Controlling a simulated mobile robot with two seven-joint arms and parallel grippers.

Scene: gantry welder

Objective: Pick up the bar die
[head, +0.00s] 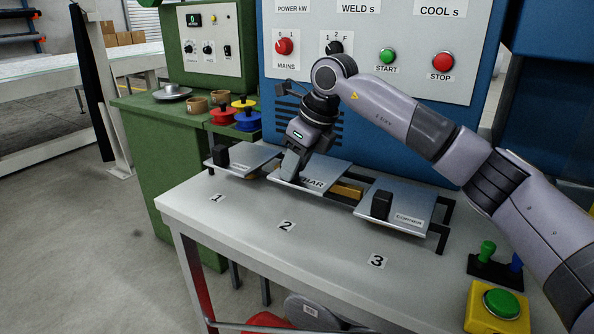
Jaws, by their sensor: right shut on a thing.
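The bar die (331,172) is a flat grey plate with a label ending in "BAR", in the middle of the head view behind the number 2. My right gripper (291,168) comes down over its left part and is shut on it. The fingers hide the spot they grip, likely a block handle like those on the neighbouring plates. Whether the plate rests on its rack or is slightly raised, I cannot tell. My left gripper is not in view.
Similar plates with black handles flank it: a left plate (244,157) and a right plate (412,207). A brass-coloured piece (347,190) shows between the middle and right plates. The pale table (240,225) is clear in front. A yellow box with green button (498,306) stands at lower right.

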